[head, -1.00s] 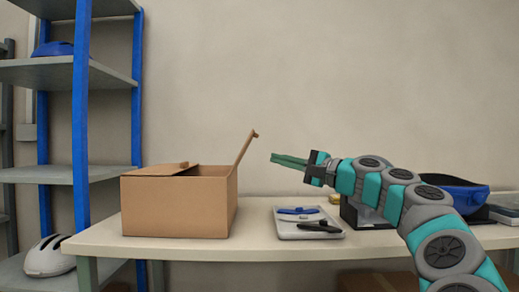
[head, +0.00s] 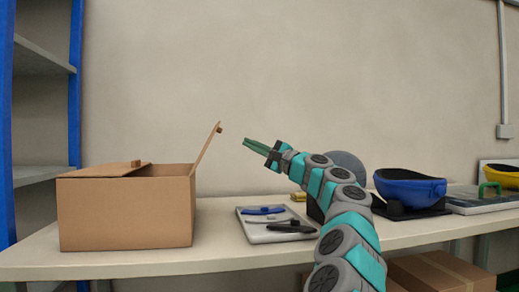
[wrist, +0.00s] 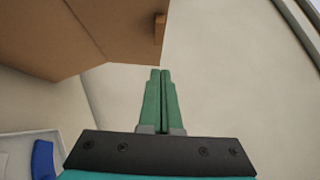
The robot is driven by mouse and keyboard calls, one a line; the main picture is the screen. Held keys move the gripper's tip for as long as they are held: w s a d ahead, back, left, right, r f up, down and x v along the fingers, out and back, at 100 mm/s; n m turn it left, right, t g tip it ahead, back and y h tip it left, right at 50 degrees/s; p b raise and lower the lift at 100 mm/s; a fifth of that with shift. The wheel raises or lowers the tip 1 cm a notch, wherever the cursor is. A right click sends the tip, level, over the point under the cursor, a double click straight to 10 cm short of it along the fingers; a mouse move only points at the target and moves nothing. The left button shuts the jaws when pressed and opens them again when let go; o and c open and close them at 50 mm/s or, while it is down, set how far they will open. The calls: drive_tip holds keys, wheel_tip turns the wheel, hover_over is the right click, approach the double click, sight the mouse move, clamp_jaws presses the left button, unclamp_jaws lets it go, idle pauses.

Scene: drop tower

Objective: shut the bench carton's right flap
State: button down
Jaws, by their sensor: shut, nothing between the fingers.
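The bench carton (head: 125,213) is a brown cardboard box on the bench at the left of the head view. Its left flap (head: 105,170) lies folded over the top. Its right flap (head: 206,148) stands up, tilted outward to the right, with a small brown tab near its tip. My gripper (head: 247,142) is shut and empty, to the right of the right flap's upper end and apart from it. In the wrist view the green fingers (wrist: 159,72) are together, and brown cardboard (wrist: 95,35) with a tab (wrist: 159,30) is just ahead of them.
A grey tray (head: 257,236) with a blue tool and a black tool lies right of the carton. Blue-posted shelving (head: 76,90) is at the left.

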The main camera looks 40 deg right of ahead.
drive_tip(key=w+a+r, duration=0.3)
drive_tip(key=w, duration=0.1)
drive_tip(key=shift+w+a, duration=0.35)
drive_tip(key=shift+w, duration=0.05)
